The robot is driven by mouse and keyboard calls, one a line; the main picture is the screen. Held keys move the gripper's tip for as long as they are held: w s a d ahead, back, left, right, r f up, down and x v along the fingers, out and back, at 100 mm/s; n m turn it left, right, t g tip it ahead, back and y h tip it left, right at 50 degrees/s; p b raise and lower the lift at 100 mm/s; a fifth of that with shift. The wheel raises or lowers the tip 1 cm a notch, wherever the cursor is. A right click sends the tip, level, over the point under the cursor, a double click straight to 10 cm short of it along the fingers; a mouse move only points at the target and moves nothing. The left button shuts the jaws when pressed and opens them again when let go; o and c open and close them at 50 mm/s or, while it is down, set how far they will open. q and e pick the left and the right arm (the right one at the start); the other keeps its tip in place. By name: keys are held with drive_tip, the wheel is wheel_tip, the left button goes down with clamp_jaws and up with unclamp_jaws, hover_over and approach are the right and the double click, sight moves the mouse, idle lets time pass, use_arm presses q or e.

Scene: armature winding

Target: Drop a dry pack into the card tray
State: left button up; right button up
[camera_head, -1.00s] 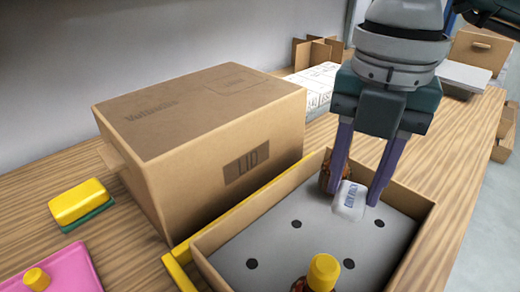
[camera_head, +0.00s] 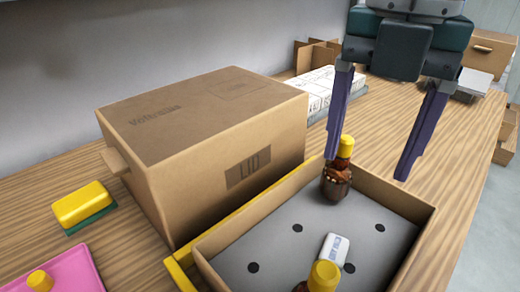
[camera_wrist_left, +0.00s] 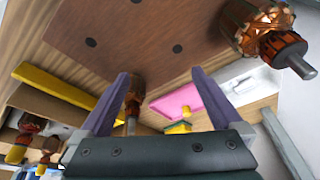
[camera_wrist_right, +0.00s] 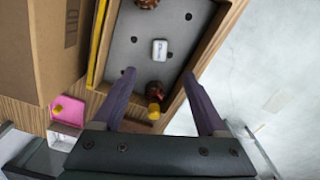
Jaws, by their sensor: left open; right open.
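The dry pack (camera_head: 334,250), a small white packet with dark print, lies on the grey, holed floor of the card tray (camera_head: 285,250). It also shows in the right wrist view (camera_wrist_right: 160,49). My right gripper (camera_head: 367,168) is open and empty above the tray, clear of the pack; its fingers also show in the right wrist view (camera_wrist_right: 159,73). Two yellow-capped armatures stand in the tray, one at the back (camera_head: 338,178) and one at the front (camera_head: 323,276). My left gripper (camera_wrist_left: 160,72) is open in its own wrist view and outside the head view.
A large cardboard lid box (camera_head: 220,140) stands left of the tray, with a yellow strip between them. A yellow-and-green sponge-like block (camera_head: 81,202) and a pink tray (camera_head: 65,270) lie further left. White printed boxes (camera_head: 318,85) and a card divider (camera_head: 316,55) are behind.

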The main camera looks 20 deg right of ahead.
use_arm(q)
drive_tip(key=shift+r+p, duration=0.45)
drive_tip(key=shift+r, duration=0.05)
use_arm(e)
wheel_tip(320, 180, up, 4)
drive_tip(key=shift+r, duration=0.25)
